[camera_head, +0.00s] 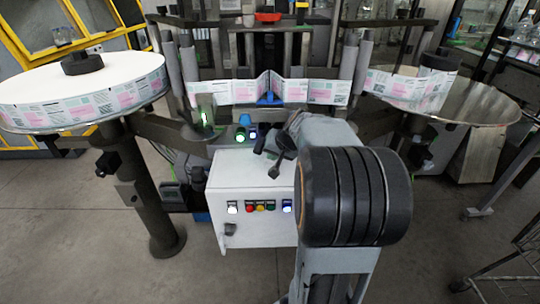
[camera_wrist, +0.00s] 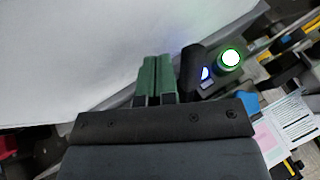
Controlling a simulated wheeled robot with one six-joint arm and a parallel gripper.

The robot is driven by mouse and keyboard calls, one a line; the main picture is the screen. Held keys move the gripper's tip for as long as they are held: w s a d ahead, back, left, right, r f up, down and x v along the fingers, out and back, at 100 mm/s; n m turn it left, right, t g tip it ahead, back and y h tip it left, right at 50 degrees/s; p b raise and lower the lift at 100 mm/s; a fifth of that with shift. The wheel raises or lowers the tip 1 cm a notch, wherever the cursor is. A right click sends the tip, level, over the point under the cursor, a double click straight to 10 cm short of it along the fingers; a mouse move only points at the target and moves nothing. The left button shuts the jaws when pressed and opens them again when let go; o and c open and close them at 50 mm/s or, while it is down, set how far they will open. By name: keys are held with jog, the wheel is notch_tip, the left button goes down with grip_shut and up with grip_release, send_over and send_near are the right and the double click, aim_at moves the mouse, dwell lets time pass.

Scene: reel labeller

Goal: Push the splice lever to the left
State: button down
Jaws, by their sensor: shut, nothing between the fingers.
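The splice lever appears to be the black upright handle (camera_head: 262,138) above the back of the white control box, right of the lit green button. In the wrist view, the black handle (camera_wrist: 190,68) stands close to the right of my green fingertips. My gripper (camera_wrist: 156,82) is shut and empty, its two fingers together. In the head view, my gripper (camera_head: 279,160) is small and dark, just right of the handle and partly hidden by my arm. I cannot tell whether the fingers touch the handle. The lever's base is hidden.
The white control box (camera_head: 250,172) has several coloured buttons on its front. A lit green button (camera_wrist: 230,57) and a blue knob (camera_wrist: 243,98) are near the handle. A label web (camera_head: 230,92) runs behind, between a full reel (camera_head: 80,105) and a right-hand reel plate (camera_head: 480,103).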

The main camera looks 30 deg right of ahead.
jog(key=shift+s+d, duration=0.8)
jog(key=shift+s, duration=0.1)
jog(key=v, duration=0.9)
jog(key=shift+a+r, duration=0.4)
jog(key=shift+a, duration=0.3)
